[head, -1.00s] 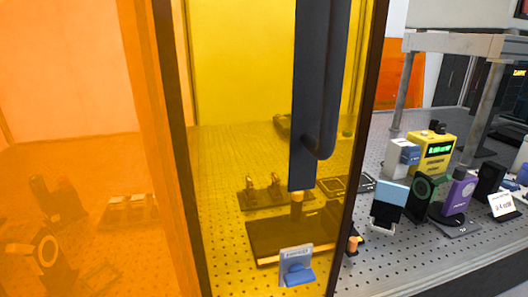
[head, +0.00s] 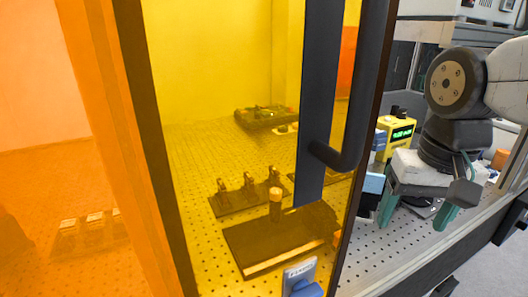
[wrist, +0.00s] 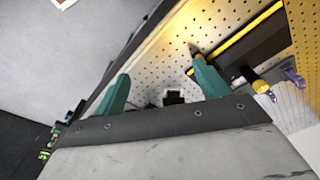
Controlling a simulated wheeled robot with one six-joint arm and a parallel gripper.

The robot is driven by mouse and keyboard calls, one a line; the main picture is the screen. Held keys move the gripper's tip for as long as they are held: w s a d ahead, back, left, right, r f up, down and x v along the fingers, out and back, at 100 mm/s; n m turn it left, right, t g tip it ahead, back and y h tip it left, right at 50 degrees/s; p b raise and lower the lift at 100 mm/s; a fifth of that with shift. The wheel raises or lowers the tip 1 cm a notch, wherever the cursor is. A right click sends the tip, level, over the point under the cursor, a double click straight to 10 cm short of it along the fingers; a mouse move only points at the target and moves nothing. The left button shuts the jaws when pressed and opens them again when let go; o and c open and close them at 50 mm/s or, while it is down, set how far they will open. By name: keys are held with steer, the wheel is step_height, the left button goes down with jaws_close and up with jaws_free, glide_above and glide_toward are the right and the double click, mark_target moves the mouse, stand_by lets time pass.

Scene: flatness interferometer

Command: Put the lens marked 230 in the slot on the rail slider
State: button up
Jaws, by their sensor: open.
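My gripper (head: 417,212) is at the right in the head view, outside the tinted panel, above the perforated table. Its two teal fingers are spread with nothing between them; the wrist view shows them apart too (wrist: 157,65). Behind the yellow panel stands a dark rack (head: 228,208) with several small upright pieces, possibly lenses. In front of it lies a dark flat base (head: 265,243) with an orange-topped post (head: 275,204). I cannot make out a lens marked 230, nor say which piece is the rail slider or its slot.
The tinted enclosure has a dark door frame with a black handle (head: 352,150). A yellow device with a green display (head: 398,135) and a light blue block (head: 374,183) stand left of my gripper. A blue-and-white block (head: 300,275) is at the bottom. The perforated table (head: 385,250) is clear in front.

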steer(key=w+a+r+m, duration=0.2)
steer(key=w+a+m, duration=0.2)
steer(key=w, duration=0.8)
steer(key=w+a+f+m, duration=0.2)
steer(key=w+a, duration=0.3)
steer(key=w, duration=0.2)
steer(key=w+a+f+m, duration=0.2)
steer(key=w+a+f, duration=0.1)
steer(key=w, duration=0.4)
steer(key=w+a+f+m+g, duration=0.1)
steer(key=w+a+f+m, duration=0.2)
steer(key=w+a, duration=0.3)
steer(key=shift+w+a+f, duration=0.1)
steer(key=shift+w+a, duration=0.05)
steer(key=shift+w, duration=0.35)
steer(key=shift+w+a+f, duration=0.1)
steer(key=shift+w+a, duration=0.05)
steer(key=shift+w, duration=0.35)
steer(key=shift+f, duration=3.85)
steer(key=c, duration=1)
steer(key=shift+r, duration=3.15)
